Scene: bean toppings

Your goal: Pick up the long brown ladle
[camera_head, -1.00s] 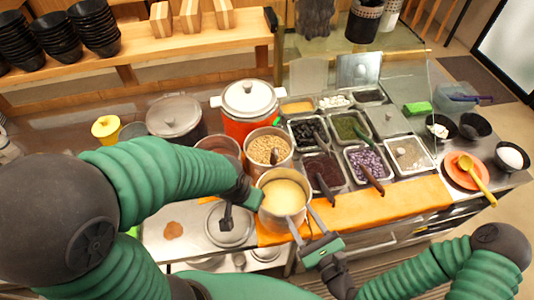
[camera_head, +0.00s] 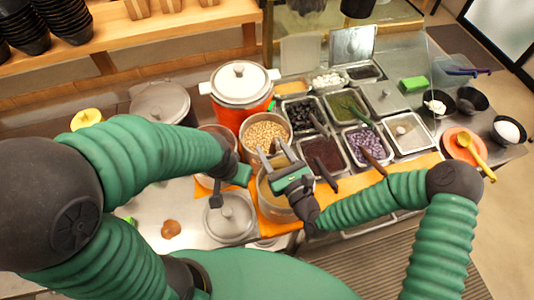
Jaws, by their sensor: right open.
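A ladle with a dark brown handle (camera_head: 326,174) leans in the tray of dark red beans (camera_head: 312,146). A ladle with a lighter brown handle (camera_head: 374,162) leans in the tray of purple beans (camera_head: 352,138). I cannot tell which one is the long brown ladle. My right gripper (camera_head: 274,153) is open, its two fingers pointing up over the pot of cream liquid (camera_head: 276,207), by the pot of pale beans (camera_head: 262,135). It holds nothing that I can see. My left gripper (camera_head: 228,188) is left of that pot; its jaw opening is hidden.
An orange pot with a white lid (camera_head: 238,84) stands behind the bean pot. A lidded pot (camera_head: 229,216) is below my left gripper. Several topping trays fill the counter. An orange plate (camera_head: 452,142) with a yellow ladle (camera_head: 477,158) and dark bowls (camera_head: 473,98) are at right.

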